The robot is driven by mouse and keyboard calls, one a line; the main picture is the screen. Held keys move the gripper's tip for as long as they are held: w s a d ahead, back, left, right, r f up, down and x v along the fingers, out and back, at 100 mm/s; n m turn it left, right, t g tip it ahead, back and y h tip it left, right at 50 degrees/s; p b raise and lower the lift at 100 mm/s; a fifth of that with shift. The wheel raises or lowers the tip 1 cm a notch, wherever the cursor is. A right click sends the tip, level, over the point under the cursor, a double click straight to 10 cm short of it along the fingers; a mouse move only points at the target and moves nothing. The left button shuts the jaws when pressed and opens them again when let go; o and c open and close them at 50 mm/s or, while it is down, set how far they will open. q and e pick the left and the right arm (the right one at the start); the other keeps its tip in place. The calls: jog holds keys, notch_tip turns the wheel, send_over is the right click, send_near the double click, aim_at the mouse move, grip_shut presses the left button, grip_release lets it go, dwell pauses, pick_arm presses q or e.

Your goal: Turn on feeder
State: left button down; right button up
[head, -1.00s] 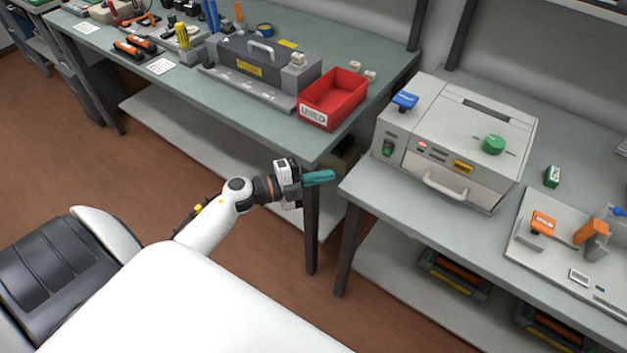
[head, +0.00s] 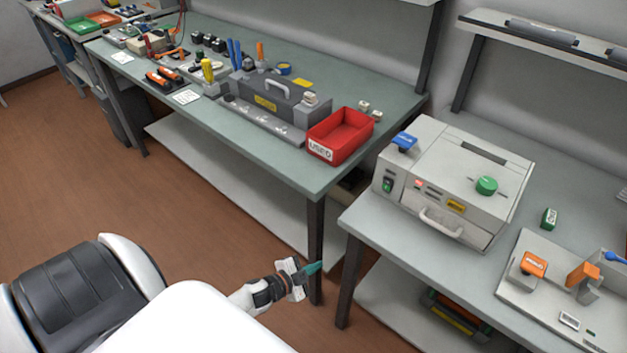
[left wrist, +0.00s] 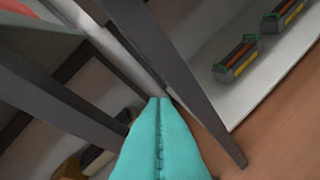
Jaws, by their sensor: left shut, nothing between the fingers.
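The feeder looks to be the light grey box machine (head: 455,185) on the right bench. Its front has a green rocker switch (head: 387,185), a red light or button (head: 418,184), a yellow label and a pull handle. A blue lever (head: 404,141) and a green knob (head: 486,185) sit on top. My left gripper (head: 313,268) is shut and empty, low in front of the gap between the two benches, apart from the machine. In the left wrist view its teal fingers (left wrist: 160,140) are pressed together. My right gripper is not in view.
The left bench holds a red bin (head: 340,136) marked USED and a dark grey device (head: 268,98). Bench legs (head: 347,282) stand close to my left gripper. Cartridges (left wrist: 236,60) lie on the lower shelf. A fixture plate (head: 540,285) is at the right.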

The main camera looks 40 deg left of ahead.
pick_arm(q)
jog(key=shift+n+g+y, duration=0.4)
jog(key=shift+n+g, duration=0.1)
jog(key=shift+n, duration=0.2)
jog(key=s+f, duration=0.1)
jog(key=s+d+f, duration=0.1)
jog(key=f, duration=0.1)
jog(key=shift+s+f, duration=0.15)
jog(key=shift+s, duration=0.2)
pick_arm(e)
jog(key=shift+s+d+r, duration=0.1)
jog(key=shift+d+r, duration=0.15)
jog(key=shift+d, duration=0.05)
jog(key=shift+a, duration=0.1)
pick_arm(q)
jog(key=shift+f, duration=0.1)
